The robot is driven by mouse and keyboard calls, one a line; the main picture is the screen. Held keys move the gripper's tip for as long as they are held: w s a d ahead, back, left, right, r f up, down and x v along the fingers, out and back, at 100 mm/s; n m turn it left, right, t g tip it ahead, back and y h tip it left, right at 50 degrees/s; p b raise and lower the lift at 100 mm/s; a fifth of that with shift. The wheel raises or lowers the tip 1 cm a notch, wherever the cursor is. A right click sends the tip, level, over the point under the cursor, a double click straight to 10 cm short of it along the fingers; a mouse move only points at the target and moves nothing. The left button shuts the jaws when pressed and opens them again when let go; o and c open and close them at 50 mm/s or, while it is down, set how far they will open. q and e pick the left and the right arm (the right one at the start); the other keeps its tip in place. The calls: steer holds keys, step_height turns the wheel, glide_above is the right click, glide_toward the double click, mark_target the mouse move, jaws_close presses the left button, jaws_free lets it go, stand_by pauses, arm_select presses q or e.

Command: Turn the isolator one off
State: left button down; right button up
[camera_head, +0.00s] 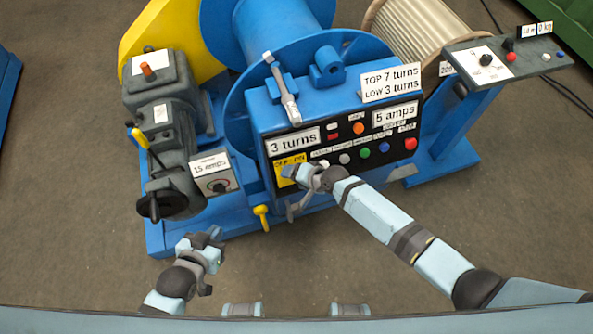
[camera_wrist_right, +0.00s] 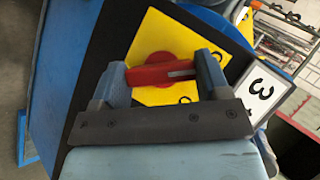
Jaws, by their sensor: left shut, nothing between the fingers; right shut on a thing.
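The isolator is a red handle (camera_wrist_right: 158,72) on a yellow plate (camera_wrist_right: 165,38), seen in the right wrist view. The plate also shows in the head view (camera_head: 280,166), at the left of the panel front, with OFF and ON lettering partly covered by my gripper. My right gripper (camera_wrist_right: 162,76) is shut on the red handle, one finger at each end of it. In the head view, this gripper (camera_head: 298,172) hides the handle. My left gripper (camera_head: 212,238) is shut and empty, low in front of the machine, apart from everything.
The blue control panel (camera_head: 335,98) carries several coloured buttons right of the isolator. A yellow-handled lever (camera_head: 262,216) sticks out below it. A motor and gearbox (camera_head: 160,110) stand at the left, with a small dial box (camera_head: 214,184) beside them. Bare floor lies in front.

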arm_select(q)
steer(key=shift+w+d+r+p, duration=0.15)
steer(key=shift+r+p, duration=0.55)
steer(key=shift+r, duration=0.6)
arm_select(e)
steer(key=shift+n+h, duration=0.4)
steer(key=shift+n, duration=0.1)
arm_select(q)
steer(key=shift+f, duration=0.1)
arm_select(e)
steer(key=o, duration=0.9)
steer(key=shift+o, duration=0.2)
arm_select(q)
steer(key=shift+r+p, duration=0.5)
arm_select(e)
steer(key=v, duration=1.4)
